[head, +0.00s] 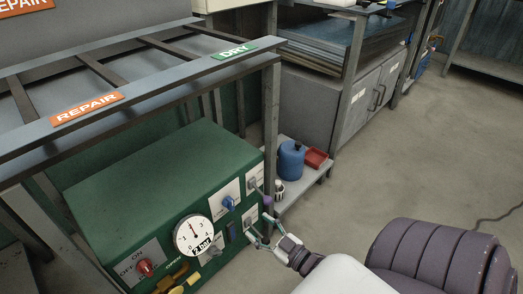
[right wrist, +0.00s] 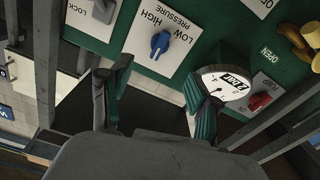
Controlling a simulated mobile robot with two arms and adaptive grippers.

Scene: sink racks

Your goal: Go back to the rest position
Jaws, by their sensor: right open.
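My right gripper (head: 262,229) is in front of the right end of a green control box (head: 150,185) in the head view. In the right wrist view its two fingers (right wrist: 155,102) are spread apart with nothing between them. The finger on the right overlaps the edge of the pressure gauge (right wrist: 225,84) in that picture; I cannot tell whether they touch. The blue pressure knob (right wrist: 160,43) shows above the gap between the fingers. My left gripper is not in view.
The box stands under a metal rack with REPAIR (head: 87,107) and DRY (head: 233,51) labels. A rack post (head: 270,120) rises near my right gripper.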

